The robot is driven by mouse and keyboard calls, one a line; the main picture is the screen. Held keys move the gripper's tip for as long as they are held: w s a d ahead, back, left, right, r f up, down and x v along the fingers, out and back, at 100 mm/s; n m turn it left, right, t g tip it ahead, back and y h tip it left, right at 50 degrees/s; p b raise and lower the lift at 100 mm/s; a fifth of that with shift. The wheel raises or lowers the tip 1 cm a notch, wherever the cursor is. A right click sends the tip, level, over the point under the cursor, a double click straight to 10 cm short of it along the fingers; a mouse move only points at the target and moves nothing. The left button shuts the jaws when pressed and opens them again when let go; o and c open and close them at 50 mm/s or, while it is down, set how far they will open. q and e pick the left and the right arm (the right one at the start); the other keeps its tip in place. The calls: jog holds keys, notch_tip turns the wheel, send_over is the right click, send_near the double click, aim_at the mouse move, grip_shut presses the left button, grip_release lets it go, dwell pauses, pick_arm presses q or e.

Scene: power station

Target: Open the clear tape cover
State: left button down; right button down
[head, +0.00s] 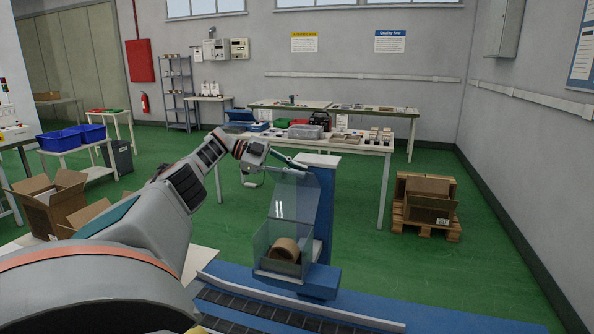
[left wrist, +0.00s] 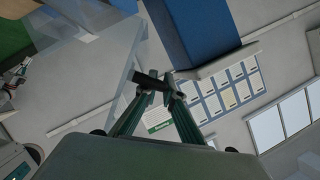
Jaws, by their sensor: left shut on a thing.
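The clear tape cover (head: 292,196) stands raised above a clear-walled box (head: 262,249), its panel tilted up against a blue post. A brown tape roll (head: 286,249) sits inside the box. My left gripper (head: 300,165) is at the top edge of the cover. In the left wrist view, the left gripper's fingertips (left wrist: 160,88) are shut on a short dark handle (left wrist: 149,79) beside the clear panel (left wrist: 88,27). The exact contact is small in the head view. My right gripper is not in view.
The blue post (head: 325,205) stands just behind the cover. A blue conveyor with dark rollers (head: 260,306) runs along the front. A workbench (head: 350,143) with several items stands behind. A pallet with cartons (head: 425,203) is at the right, with open green floor between.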

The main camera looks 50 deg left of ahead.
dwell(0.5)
pick_arm(q)
jog(key=c, duration=2.4)
grip_release()
jog(key=shift+c, duration=0.2)
